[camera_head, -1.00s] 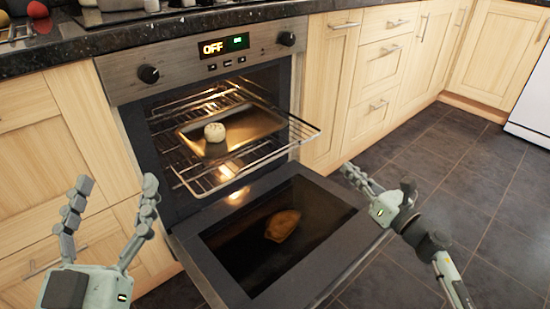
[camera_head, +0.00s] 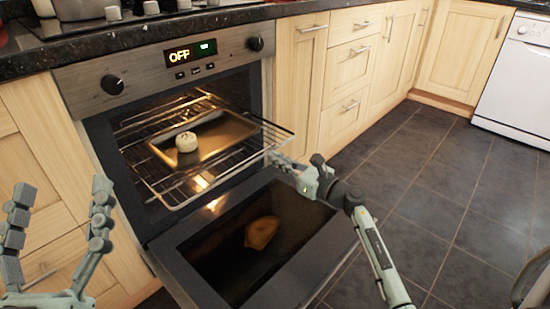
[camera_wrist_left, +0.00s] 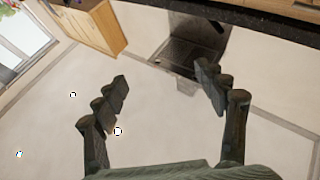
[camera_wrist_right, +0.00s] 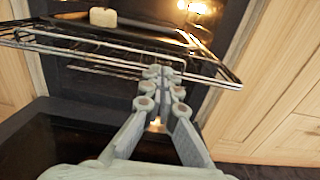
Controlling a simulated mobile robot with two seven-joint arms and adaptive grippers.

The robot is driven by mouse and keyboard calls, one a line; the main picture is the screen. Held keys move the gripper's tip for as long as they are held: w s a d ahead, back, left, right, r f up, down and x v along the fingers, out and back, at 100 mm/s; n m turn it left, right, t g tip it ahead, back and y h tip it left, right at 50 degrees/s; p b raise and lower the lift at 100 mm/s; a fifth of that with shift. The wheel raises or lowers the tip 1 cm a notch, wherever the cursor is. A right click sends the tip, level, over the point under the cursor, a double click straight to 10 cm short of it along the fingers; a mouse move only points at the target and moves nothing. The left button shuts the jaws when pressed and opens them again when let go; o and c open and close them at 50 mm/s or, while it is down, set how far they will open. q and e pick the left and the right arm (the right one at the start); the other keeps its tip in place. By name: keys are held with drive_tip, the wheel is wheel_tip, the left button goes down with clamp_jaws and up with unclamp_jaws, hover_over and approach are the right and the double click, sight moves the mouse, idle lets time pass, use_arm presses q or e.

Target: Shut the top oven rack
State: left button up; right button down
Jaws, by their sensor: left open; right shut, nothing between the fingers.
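The oven (camera_head: 85,88) stands with its door (camera_head: 290,268) folded down. The top wire rack (camera_head: 278,146) is pulled part way out above the door. A baking tray (camera_head: 232,130) with a pale round food piece (camera_head: 186,142) sits on it. My right gripper (camera_head: 272,158) is shut and empty near the rack's right front corner. In the right wrist view its closed fingertips (camera_wrist_right: 162,74) appear close to the rack's front bar (camera_wrist_right: 120,62); I cannot tell whether they touch. My left gripper (camera_head: 60,215) is open and empty at the lower left, apart from the rack.
A brown item (camera_head: 261,232) shows on the open door's glass. The worktop (camera_head: 150,38) runs above the oven, with pots at the back. Wooden cupboards (camera_head: 300,95) stand either side. The tiled floor (camera_head: 440,190) to the right is clear, up to a white appliance (camera_head: 515,80).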

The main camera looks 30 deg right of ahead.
drive_tip(key=shift+w+a, duration=0.2)
drive_tip(key=shift+w, duration=0.3)
